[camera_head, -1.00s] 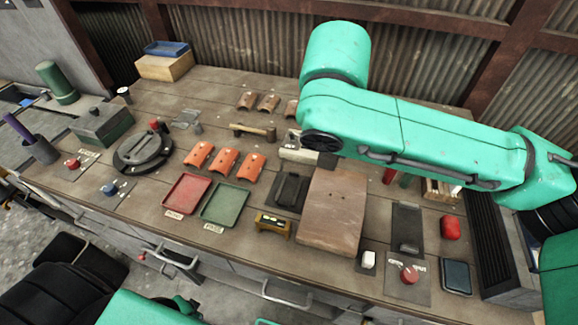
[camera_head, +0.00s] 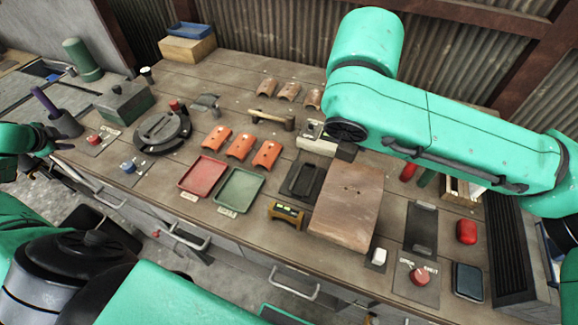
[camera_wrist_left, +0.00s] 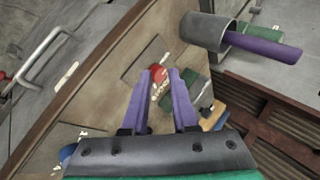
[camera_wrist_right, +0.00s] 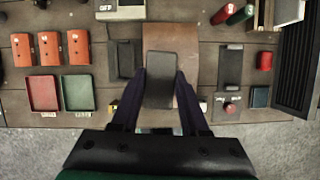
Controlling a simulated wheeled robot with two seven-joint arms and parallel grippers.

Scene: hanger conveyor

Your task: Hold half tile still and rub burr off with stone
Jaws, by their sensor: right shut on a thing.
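My right gripper (camera_wrist_right: 160,78) is shut on a dark grey rectangular block, probably the stone (camera_wrist_right: 160,82). In the right wrist view the block is above the brown board (camera_wrist_right: 186,112). My right gripper is hidden behind its arm in the head view. Three orange curved tiles (camera_head: 240,147) lie in a row on the bench, and three browner ones (camera_head: 289,91) lie behind them. I cannot tell which is the half tile, and no burr can be made out. My left gripper (camera_wrist_left: 166,76) is empty, its fingers apart, near a red button (camera_wrist_left: 158,73) at the bench's left end.
A red tray (camera_head: 203,176) and a green tray (camera_head: 238,190) sit in front of the orange tiles. A round dark fixture (camera_head: 162,130) stands left of them. A grey cup with a purple handle (camera_head: 66,124) is near my left gripper. The brown board (camera_head: 346,207) is bare on top.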

